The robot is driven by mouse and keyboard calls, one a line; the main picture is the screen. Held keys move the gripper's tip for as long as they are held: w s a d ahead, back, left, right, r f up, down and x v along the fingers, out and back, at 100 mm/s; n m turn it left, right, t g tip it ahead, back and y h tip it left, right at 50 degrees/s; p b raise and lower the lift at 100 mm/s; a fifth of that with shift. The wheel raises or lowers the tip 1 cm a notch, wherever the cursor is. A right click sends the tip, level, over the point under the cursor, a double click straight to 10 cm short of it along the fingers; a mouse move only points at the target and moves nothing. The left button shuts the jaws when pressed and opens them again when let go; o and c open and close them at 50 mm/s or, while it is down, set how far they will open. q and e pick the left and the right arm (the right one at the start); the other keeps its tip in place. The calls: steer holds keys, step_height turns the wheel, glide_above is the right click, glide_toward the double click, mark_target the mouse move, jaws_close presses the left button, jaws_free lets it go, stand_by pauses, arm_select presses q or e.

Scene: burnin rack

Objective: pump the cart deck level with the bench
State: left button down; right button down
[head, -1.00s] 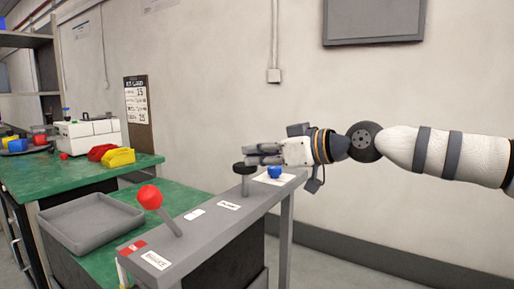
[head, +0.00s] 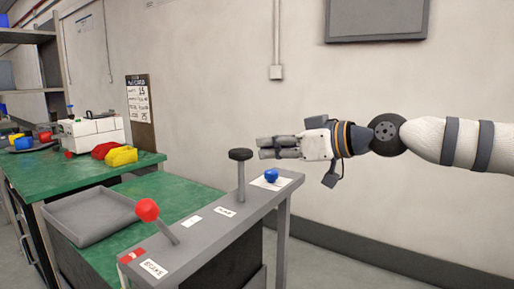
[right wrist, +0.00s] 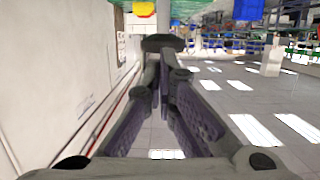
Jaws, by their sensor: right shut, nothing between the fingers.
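The cart has a green deck (head: 185,190), which sits lower than the green bench top (head: 60,170) beside it. On its grey panel (head: 205,240) stands a post with a black pump knob (head: 240,154), raised well above the panel. A red-balled lever (head: 148,210) leans near the BRAKE label (head: 154,268); a blue knob (head: 271,175) is at the far end. My right gripper (head: 262,147) is shut and empty, just right of the black knob at about its height. In the right wrist view the knob (right wrist: 163,41) shows beyond the fingertips; contact cannot be told. My left gripper is not in view.
A grey tray (head: 93,217) lies on the deck. Yellow (head: 121,156) and red (head: 103,150) items and a white machine (head: 92,132) stand on the bench. The wall is behind my right arm. Free floor shows right of the cart.

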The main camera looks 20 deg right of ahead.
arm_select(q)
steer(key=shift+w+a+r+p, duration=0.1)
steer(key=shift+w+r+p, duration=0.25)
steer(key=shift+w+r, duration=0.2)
arm_select(e)
steer(key=v, duration=0.5)
steer(key=shift+a, duration=0.1)
stand_by(0.8)
